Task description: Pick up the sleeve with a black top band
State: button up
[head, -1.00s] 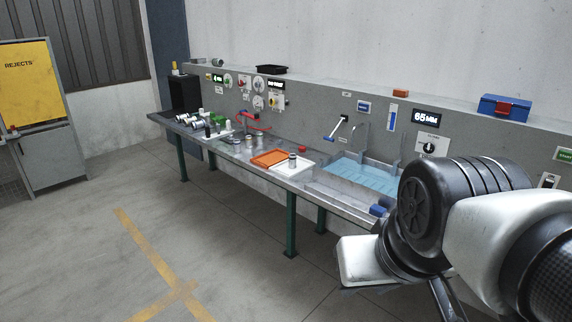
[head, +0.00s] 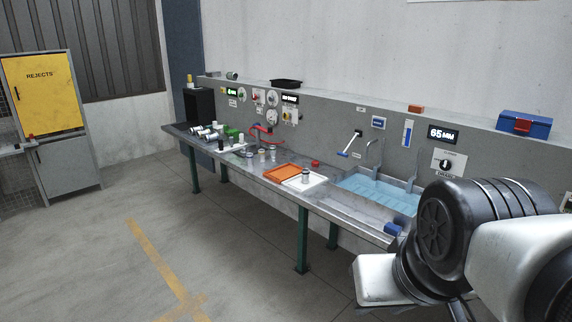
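A small grey sleeve with a dark top (head: 306,176) stands upright on the white tray (head: 318,184), at the right of the orange mat. Several more small grey cylinders (head: 262,155) stand on the bench left of the orange mat. They are too small to tell which top band is black. Several pale and dark cylinders (head: 208,133) are further left on the bench, some lying down. My arm fills the lower right, well in front of the bench; the fingers of my gripper do not show.
The long metal bench (head: 240,172) on green legs runs along the wall. A blue-water sink (head: 378,193) is at its right, with a blue-handled lever (head: 350,145) behind. An orange mat (head: 287,172) lies mid-bench. The yellow rejects cabinet (head: 42,95) stands far left. Floor before the bench is clear.

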aim_at(305, 172)
jog(key=i+j+z, duration=0.15)
jog(key=i+j, duration=0.15)
jog(key=i, duration=0.25)
jog(key=i+j+z, duration=0.15)
jog(key=i+j, duration=0.2)
jog(key=i, duration=0.15)
jog(key=i+j+z, duration=0.15)
jog(key=i+j, duration=0.25)
jog(key=i+j+z, duration=0.15)
jog(key=i+j, duration=0.35)
jog(key=i+j+z, duration=0.15)
jog(key=i+j, duration=0.35)
jog(key=i+j+z, duration=0.15)
jog(key=i+j, duration=0.3)
jog(key=j, duration=0.2)
jog(key=i+j+z, duration=0.1)
jog(key=i+j, duration=0.25)
jog(key=j, duration=0.25)
